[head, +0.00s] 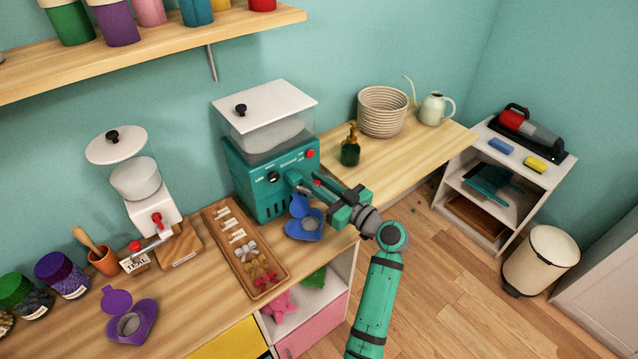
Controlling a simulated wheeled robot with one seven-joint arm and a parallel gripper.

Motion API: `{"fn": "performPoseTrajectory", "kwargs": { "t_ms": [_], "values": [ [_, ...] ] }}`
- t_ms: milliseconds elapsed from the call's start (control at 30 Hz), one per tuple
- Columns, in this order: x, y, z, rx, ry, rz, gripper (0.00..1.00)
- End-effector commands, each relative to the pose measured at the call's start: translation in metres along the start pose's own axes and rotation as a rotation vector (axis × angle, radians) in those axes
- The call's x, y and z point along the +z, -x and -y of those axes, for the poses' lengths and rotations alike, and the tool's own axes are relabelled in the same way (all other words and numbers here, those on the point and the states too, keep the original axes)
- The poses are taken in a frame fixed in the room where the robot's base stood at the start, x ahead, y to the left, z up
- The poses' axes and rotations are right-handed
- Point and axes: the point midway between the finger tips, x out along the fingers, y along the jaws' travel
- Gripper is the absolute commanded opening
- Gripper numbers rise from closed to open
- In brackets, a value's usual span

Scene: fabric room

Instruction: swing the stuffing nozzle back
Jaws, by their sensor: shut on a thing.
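The stuffing machine (262,176) is a teal box with a clear hopper and a white lid, standing on the counter against the wall. Its grey stuffing nozzle (296,180) sticks out of the front toward the right. My gripper (319,187) is at the machine's front right and is shut on the nozzle's outer end. The jaws partly hide that end. A blue open heart-shaped case (303,229) with a round hollow lies on the counter just below the nozzle and my gripper.
A wooden tray (243,256) of small bows and tags lies left of the blue case. A white dispenser (152,212) and a purple heart case (134,322) are farther left. A dark bottle (350,148) stands behind my gripper.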

Motion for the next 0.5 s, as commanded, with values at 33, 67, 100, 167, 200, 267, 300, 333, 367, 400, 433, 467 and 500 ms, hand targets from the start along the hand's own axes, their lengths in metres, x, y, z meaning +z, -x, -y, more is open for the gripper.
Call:
{"fn": "performPoseTrajectory", "kwargs": {
  "t_ms": [33, 67, 100, 167, 200, 267, 300, 333, 367, 400, 433, 467, 500],
  "values": [
    [0.0004, -0.0004, 0.0002, 0.0, 0.0, 0.001, 0.0],
    [0.0004, -0.0004, 0.0002, 0.0, 0.0, 0.001, 0.0],
    [0.0005, -0.0005, 0.0003, 0.0, 0.0, 0.001, 0.0],
    [0.0005, -0.0006, 0.0004, 0.0, -0.001, 0.001, 0.0],
    [0.0006, -0.0006, 0.0004, 0.0, -0.001, 0.001, 0.22],
    [0.0006, -0.0007, 0.0005, 0.0, -0.001, 0.001, 0.26],
    [0.0005, -0.0007, 0.0005, 0.0, -0.001, 0.001, 0.26],
    [0.0005, -0.0007, 0.0006, 0.0, -0.001, 0.001, 0.26],
    [0.0005, -0.0007, 0.0006, 0.0, -0.001, 0.001, 0.26],
    [0.0005, -0.0007, 0.0006, 0.0, -0.001, 0.001, 0.26],
    [0.0005, -0.0007, 0.0006, 0.0, -0.001, 0.001, 0.26],
    [0.0005, -0.0006, 0.0005, 0.0, -0.001, 0.001, 0.26],
    [0.0004, -0.0003, 0.0005, 0.0, -0.001, 0.001, 0.26]
  ]
}}
